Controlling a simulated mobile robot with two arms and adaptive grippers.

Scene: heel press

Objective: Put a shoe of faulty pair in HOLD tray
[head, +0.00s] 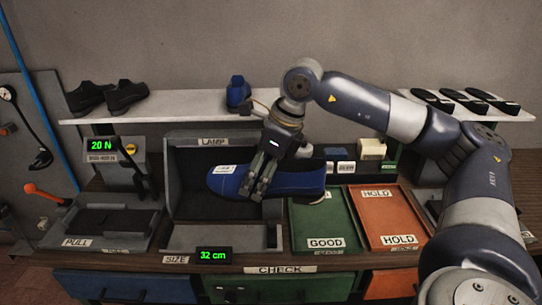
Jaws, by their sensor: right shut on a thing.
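My right gripper (259,185) is shut on a blue shoe (300,181) with a white label near its left end. The shoe lies level across the front of the grey LAMP box (183,185), its right end over the back of the green GOOD tray; I cannot tell whether it touches anything. Another blue shoe (237,92) stands on the white shelf. The orange HOLD tray (389,222) lies to the right of the GOOD tray (325,215) and looks empty. My left gripper is not in view.
Dark shoes (108,96) stand on the shelf's left, and several black soles or shoes (465,101) at its right. A PULL device (100,220) with an orange-handled lever is at left, near a 20 N display (101,146). A size display (213,255) reads 32 cm.

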